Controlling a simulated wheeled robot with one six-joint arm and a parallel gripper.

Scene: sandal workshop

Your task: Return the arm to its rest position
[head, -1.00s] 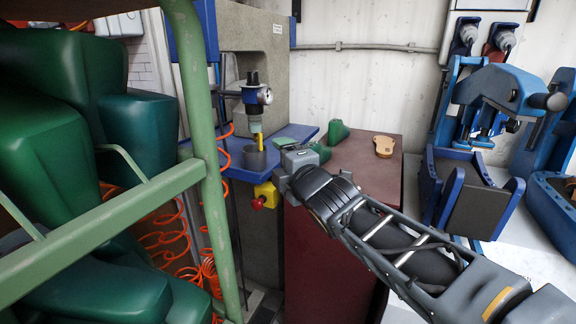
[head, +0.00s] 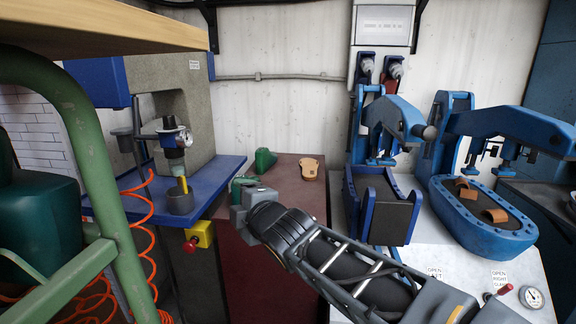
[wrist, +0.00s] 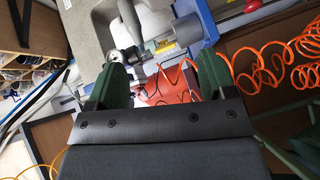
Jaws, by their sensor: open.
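My arm (head: 340,265) reaches from the lower right toward the upper left in the head view. My gripper (head: 243,188) is at its end, above the left front of a dark red cabinet (head: 290,215), close to the blue press table. In the wrist view, the two green fingers of my gripper (wrist: 160,78) stand well apart, with nothing held between them. The gap looks toward the press and orange hose beyond.
A green rack post (head: 95,170) is at near left. Blue machines (head: 480,215) stand right.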

